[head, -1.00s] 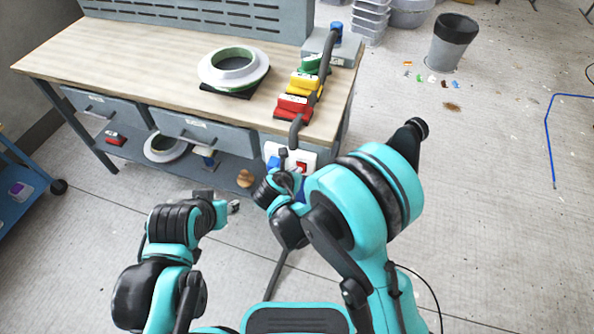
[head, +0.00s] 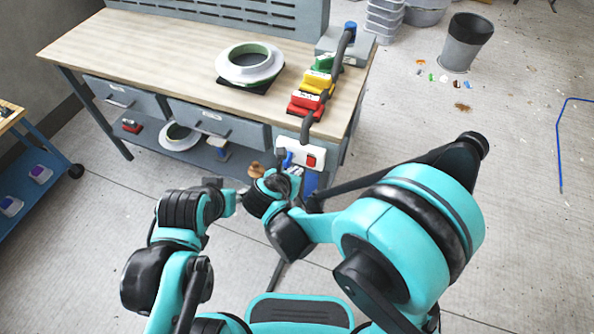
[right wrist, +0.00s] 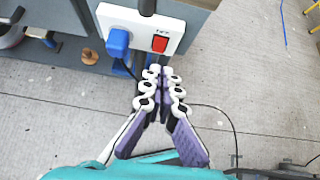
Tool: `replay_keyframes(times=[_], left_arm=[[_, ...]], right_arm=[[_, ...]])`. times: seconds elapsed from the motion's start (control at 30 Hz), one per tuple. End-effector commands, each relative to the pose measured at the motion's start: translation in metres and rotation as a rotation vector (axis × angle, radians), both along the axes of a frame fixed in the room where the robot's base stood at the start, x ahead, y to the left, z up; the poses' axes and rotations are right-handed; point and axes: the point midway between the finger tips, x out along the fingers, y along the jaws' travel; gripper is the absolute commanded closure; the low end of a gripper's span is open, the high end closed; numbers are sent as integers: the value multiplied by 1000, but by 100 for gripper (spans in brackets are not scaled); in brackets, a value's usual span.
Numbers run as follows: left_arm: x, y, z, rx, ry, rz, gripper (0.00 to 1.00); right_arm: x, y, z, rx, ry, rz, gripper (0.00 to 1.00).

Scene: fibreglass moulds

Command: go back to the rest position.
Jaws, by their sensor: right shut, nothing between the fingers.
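My right gripper (right wrist: 162,88) shows in the right wrist view with its white-knuckled fingers together, nothing between them. It is apart from the white switch panel (right wrist: 140,28), which has a blue plug (right wrist: 118,42) and a red switch (right wrist: 160,43). In the head view my right wrist is in front of the workbench's near right corner, below the panel (head: 299,153); its fingertips are mostly hidden. My left arm is folded at lower left, and its gripper (head: 239,196) is small, partly hidden and in front of the bench; its jaws are unclear.
The workbench (head: 130,45) carries a white ring mould (head: 249,63) and red, yellow and green blocks (head: 314,83). A grey bin (head: 466,42) stands at upper right. A blue cart (head: 30,180) is at left. The floor at right is mostly clear.

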Motion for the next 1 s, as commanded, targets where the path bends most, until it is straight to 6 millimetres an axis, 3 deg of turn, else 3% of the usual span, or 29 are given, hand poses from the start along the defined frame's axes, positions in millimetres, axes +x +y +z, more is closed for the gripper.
replay_keyframes(times=[0.33, 0.47, 0.67, 0.8, 1.0], left_arm=[[0, 0, 0, 0, 0, 0, 60], [0, 0, 0, 0, 0, 0, 60], [0, 0, 0, 0, 0, 0, 60], [0, 0, 0, 0, 0, 0, 60], [0, 0, 0, 0, 0, 0, 60]], right_arm=[[0, 0, 0, 1, 0, -1, 100], [0, -11, 6, 66, -1, -62, 100], [-11, -72, 38, 459, -29, -448, 100], [-34, -120, 61, 823, -73, -834, 100], [-79, -173, 85, 1326, -169, -1409, 100]])
